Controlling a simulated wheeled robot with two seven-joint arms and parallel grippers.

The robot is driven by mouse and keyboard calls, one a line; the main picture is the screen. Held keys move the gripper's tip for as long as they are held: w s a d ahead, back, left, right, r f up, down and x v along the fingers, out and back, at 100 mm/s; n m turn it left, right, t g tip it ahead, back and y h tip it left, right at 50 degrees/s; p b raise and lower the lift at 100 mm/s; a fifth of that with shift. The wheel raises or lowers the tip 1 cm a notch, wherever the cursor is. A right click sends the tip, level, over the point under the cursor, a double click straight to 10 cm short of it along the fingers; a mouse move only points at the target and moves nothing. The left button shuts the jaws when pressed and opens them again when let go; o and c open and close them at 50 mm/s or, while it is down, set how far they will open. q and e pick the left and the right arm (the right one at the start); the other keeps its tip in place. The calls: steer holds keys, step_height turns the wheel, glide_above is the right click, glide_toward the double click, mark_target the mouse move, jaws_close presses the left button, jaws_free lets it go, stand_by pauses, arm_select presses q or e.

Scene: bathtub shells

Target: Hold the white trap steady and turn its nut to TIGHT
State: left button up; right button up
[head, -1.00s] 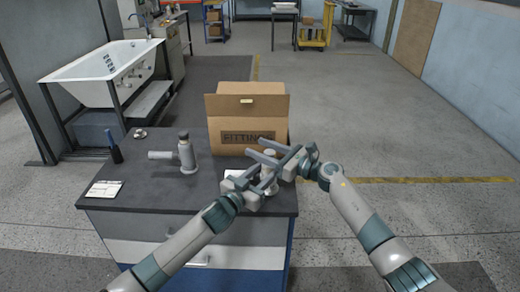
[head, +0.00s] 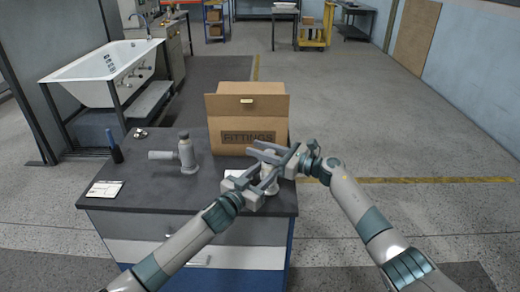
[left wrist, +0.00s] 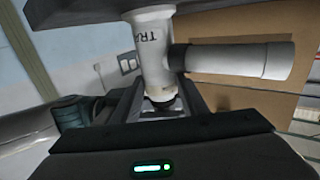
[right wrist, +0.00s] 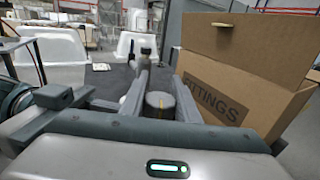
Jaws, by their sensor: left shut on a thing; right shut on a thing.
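The white trap (left wrist: 152,50) stands upright on the bench; in the left wrist view, which is upside down, it shows part of its lettering and a side pipe (left wrist: 240,60). In the head view the grippers mostly cover it. My left gripper (head: 258,182), the lower one, is shut on the trap's body. My right gripper (head: 273,156) is just above it, shut on the nut (right wrist: 160,101). In the right wrist view the nut's round grey top with a yellow line sits between the fingers. I cannot read a TIGHT mark.
An open cardboard FITTINGS box (head: 248,125) stands close behind the grippers. A grey trap (head: 186,154) stands to the left on the bench (head: 150,198), with a dark blue-handled item (head: 115,150) and a white card (head: 105,189). A white bathtub (head: 100,75) is further back left.

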steer(key=shift+s+f+n+g+y, duration=0.1)
steer(key=shift+s+n+g+y, duration=0.15)
steer(key=shift+n+g+y, duration=0.6)
steer(key=shift+g+h, duration=0.25)
steer(key=shift+g, duration=0.2)
steer(key=o, duration=1.1)
steer(key=shift+c, duration=0.2)
steer(key=shift+d, duration=0.1)
steer(key=v, duration=1.1)
steer(key=shift+d, duration=0.3)
steer(key=shift+s, duration=0.1)
